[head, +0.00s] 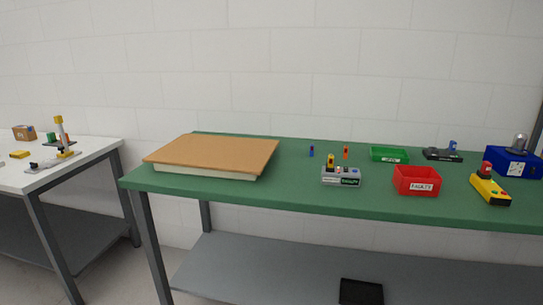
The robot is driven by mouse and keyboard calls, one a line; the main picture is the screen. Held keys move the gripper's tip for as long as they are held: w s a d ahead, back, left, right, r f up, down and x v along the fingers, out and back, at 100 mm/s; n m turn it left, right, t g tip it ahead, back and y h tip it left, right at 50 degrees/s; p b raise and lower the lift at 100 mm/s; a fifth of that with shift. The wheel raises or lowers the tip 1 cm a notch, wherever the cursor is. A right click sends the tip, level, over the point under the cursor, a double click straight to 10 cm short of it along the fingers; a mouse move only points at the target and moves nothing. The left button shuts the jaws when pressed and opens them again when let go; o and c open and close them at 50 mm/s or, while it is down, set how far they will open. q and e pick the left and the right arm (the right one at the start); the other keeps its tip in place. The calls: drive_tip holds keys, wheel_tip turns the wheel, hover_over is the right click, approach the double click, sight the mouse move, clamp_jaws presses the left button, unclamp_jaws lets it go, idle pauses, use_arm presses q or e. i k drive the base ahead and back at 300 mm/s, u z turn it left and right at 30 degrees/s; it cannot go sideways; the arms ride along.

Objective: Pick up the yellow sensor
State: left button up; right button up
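A small upright yellow piece (331,160) with a dark lower part stands at a grey box (340,178) on the green table; it may be the yellow sensor, but it is too small to be sure. A small orange-red piece (346,152) and a blue piece with a red top (311,151) stand near it. Other yellow things are a flat yellow block (19,154) on the white table at left and a yellow control box with a red knob (490,188) at right. Neither of my grippers is in view.
The green table (290,196) carries a large brown board on a white base (212,155), a red bin (416,181), a green tray (389,154), a dark device (442,154) and a blue box (514,162). A white table (95,152) stands apart at left. A black box (361,291) is on the lower shelf.

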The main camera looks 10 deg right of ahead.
sight(331, 158)
drive_tip(key=u, duration=0.2)
drive_tip(key=i, duration=0.95)
drive_tip(key=z, duration=0.4)
